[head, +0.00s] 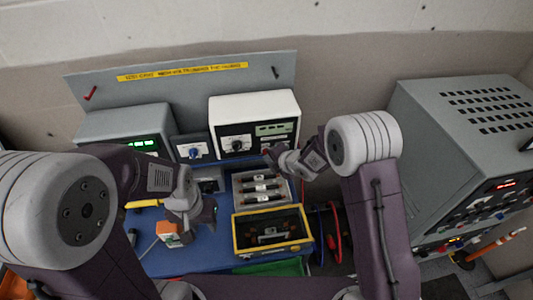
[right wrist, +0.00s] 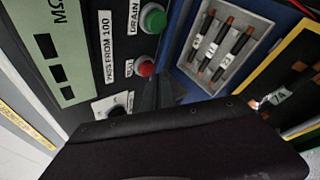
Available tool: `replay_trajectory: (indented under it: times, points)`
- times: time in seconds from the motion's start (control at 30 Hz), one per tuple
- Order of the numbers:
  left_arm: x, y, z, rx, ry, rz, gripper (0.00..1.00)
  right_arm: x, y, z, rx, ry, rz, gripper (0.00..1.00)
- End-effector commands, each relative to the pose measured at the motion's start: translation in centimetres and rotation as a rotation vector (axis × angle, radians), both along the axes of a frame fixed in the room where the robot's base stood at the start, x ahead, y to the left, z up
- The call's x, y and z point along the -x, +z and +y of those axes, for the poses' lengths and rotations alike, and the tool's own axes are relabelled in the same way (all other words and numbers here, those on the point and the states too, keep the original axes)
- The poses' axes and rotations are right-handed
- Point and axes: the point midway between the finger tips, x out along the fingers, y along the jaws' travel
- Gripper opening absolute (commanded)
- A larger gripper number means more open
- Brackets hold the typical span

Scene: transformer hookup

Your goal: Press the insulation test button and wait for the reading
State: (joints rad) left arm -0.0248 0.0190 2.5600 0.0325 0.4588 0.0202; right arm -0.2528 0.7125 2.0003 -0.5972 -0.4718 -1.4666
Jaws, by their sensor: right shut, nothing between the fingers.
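The insulation tester (head: 254,112) is a white-topped box with a dial and a pale green display (head: 274,129) at the back of the bench. In the right wrist view its MΩ display (right wrist: 55,50) shows dark blocks; I cannot read a value. A red button (right wrist: 145,67) sits by a partly hidden label, apparently TEST, and a green button (right wrist: 153,18) by DRAIN. My right gripper (right wrist: 160,92) is shut and empty, its tips close to the red button; contact cannot be told. My left gripper (head: 203,217) is low over the blue mat, its jaws unclear.
A grey tray (head: 238,187) holds several dark rods with brown ends. A yellow-rimmed box (head: 236,243) stands in front. A grey meter (head: 128,122) with green digits is at back left, and a large grey cabinet (head: 455,110) at right.

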Motion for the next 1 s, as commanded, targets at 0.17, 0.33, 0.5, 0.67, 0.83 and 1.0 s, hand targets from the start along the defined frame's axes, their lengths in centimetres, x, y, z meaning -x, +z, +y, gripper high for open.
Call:
replay_trajectory:
  times: [0.17,0.33,0.5,0.67,0.83,1.0]
  points:
    - [0.0,0.02,0.0,0.0,0.0,0.0,0.36,-0.08,0.01,0.02,0.0,0.0,0.0,0.0]
    - [0.0,0.06,0.0,0.0,0.0,0.0,0.36,-0.28,0.01,0.05,0.0,0.0,0.0,0.0]
    - [0.0,0.1,0.0,0.0,0.0,0.0,0.36,-0.47,0.0,0.09,0.0,0.0,0.0,0.0]
    - [0.0,0.13,0.0,0.0,0.0,0.0,0.36,-0.66,0.01,0.13,0.0,0.0,0.0,0.0]
    - [0.0,0.17,0.0,0.0,0.0,0.0,0.36,-0.88,0.04,0.18,-0.001,0.0,-0.001,0.0]
    - [0.0,0.04,0.0,0.0,0.0,0.0,0.36,-0.81,-0.02,0.17,-0.001,0.0,-0.001,0.0]
